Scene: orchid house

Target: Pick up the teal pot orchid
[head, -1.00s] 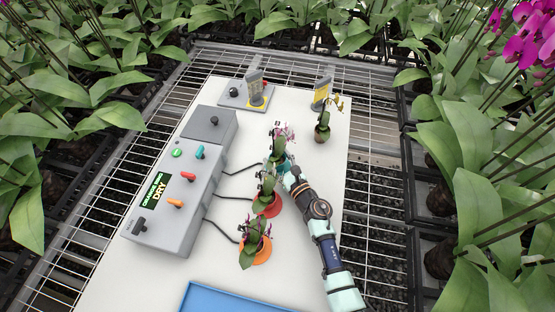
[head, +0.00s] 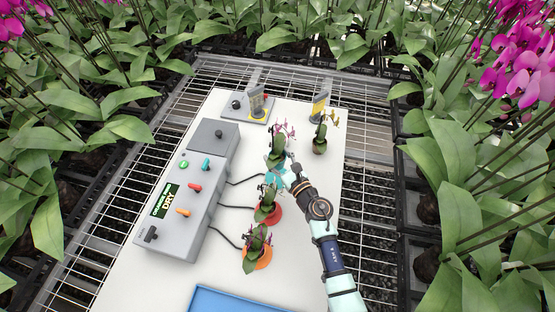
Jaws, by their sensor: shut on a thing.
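The teal pot orchid (head: 277,148) has green leaves and pink-purple flowers and stands in the middle of the white table in the head view. Its small teal pot (head: 273,163) is partly hidden by leaves and by my gripper. My gripper (head: 286,166) comes in from the lower right and is shut on the pot. A teal saucer (head: 274,180) shows below the pot, and the orchid appears raised a little above it.
An orchid (head: 267,200) on a red saucer and another (head: 256,243) on an orange saucer stand nearer. A yellowish-flowered orchid (head: 320,140) stands behind right. A grey control box (head: 195,190) with cables is left; a blue tray (head: 235,300) is in front.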

